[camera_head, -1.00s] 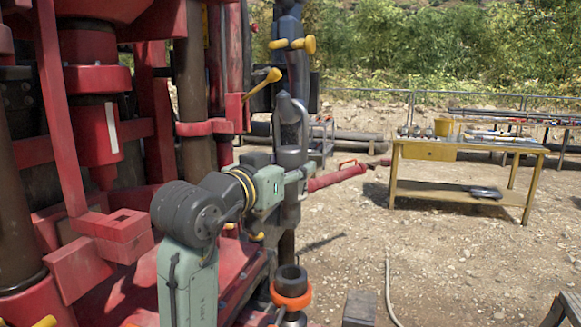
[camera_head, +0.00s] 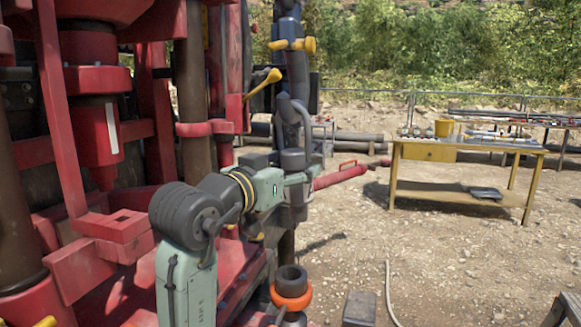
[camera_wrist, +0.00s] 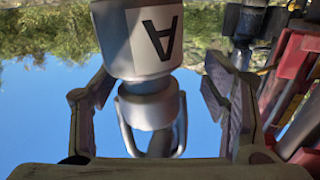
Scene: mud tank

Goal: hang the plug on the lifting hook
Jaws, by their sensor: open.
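The plug (camera_head: 294,160) is a grey cylinder with a looped bail on top, upright in front of the dark column in the head view. In the wrist view, which is upside down, the plug (camera_wrist: 150,45) bears a letter A, and its bail points down the picture. My gripper (camera_head: 302,178) is at the plug in the head view. In the wrist view my gripper (camera_wrist: 160,85) is open, with a finger on each side of the plug and gaps between. I cannot make out the lifting hook clearly, nor whether the bail is on it.
The red rig (camera_head: 100,130) stands close on the left. A yellow lever (camera_head: 262,83) and yellow handles (camera_head: 292,45) stick out near the column. A dark hollow cylinder with an orange collar (camera_head: 291,293) stands below. A yellow workbench (camera_head: 425,153) is at the right, with open gravel before it.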

